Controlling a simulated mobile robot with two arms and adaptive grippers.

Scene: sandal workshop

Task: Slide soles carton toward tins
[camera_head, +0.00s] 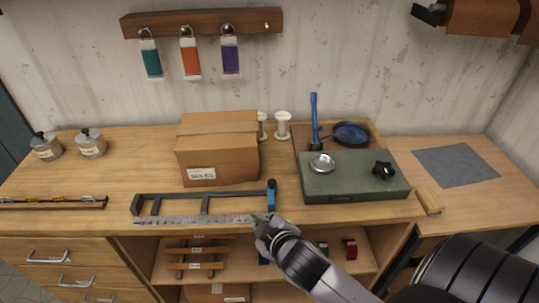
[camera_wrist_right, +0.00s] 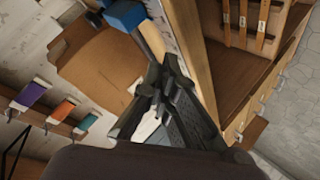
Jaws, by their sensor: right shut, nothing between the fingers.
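The soles carton (camera_head: 215,158) is a closed brown cardboard box with a white label on its front. It stands upright on the bench, left of the middle. It also shows in the right wrist view (camera_wrist_right: 105,65). Two silver tins with dark tops, the left tin (camera_head: 46,150) and the right tin (camera_head: 91,147), stand at the bench's left side, apart from the carton. My right gripper (camera_head: 262,222) is shut and empty at the bench's front edge, in front and to the right of the carton, not touching it. Its shut fingers show in the wrist view (camera_wrist_right: 168,78). My left gripper is out of view.
A dark frame with a blue handle (camera_head: 271,194) lies along the front edge before the carton. White spools (camera_head: 282,126) stand right behind it. A green case (camera_head: 350,180) is at the right. Bench top between carton and tins is clear.

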